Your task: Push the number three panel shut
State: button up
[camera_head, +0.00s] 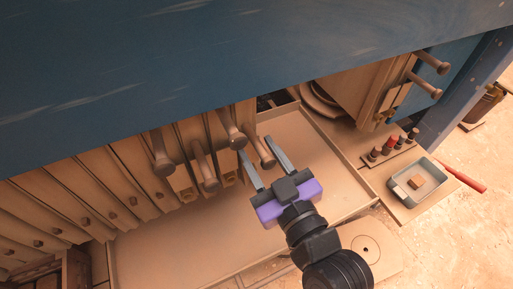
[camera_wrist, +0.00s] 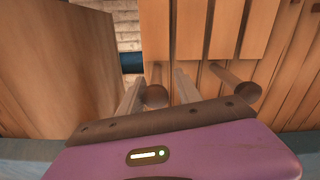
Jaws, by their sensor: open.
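Several upright wooden panels (camera_wrist: 226,28) with knob-ended handles stand in a row; I see no numbers, so I cannot tell which is number three. My gripper (camera_head: 257,143) is open over the tray at the right end of this row. In the wrist view, a wooden handle (camera_wrist: 156,94) shows between my two fingers (camera_wrist: 158,84), and it also shows in the head view (camera_head: 267,158). I cannot tell whether the fingers touch it. Another handle (camera_wrist: 238,82) lies right of my fingers. Other handles (camera_head: 162,158) are further left in the head view.
A blue beam (camera_head: 200,60) hangs across the top. A shallow tray (camera_head: 335,165) lies below the panels. At right stand a thick wooden block (camera_head: 360,92) with handles, small coloured pegs (camera_head: 390,145), a grey dish (camera_head: 402,192) and a red-handled tool (camera_head: 468,181).

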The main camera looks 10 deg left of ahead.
aim_at(268, 168)
jog(key=b+v, duration=0.1)
jog(key=v, duration=0.5)
jog(key=shift+s+d, duration=0.1)
jog(key=shift+s, duration=0.05)
jog(key=s+d+f+m+h, duration=0.55)
jog(key=s+d+f, duration=0.35)
jog(key=d, duration=0.4)
jog(key=s+d+f+m+h, duration=0.1)
jog(key=s+d+h, duration=0.1)
jog(key=s+d, duration=0.2)
jog(key=s+d+f+m+h, duration=0.1)
jog(key=s+d, duration=0.3)
jog(key=s, duration=0.7)
jog(key=shift+s+f+m+h, duration=0.2)
jog(key=shift+s+m+h, duration=0.1)
jog(key=shift+m+h, duration=0.45)
jog(key=shift+r, duration=0.1)
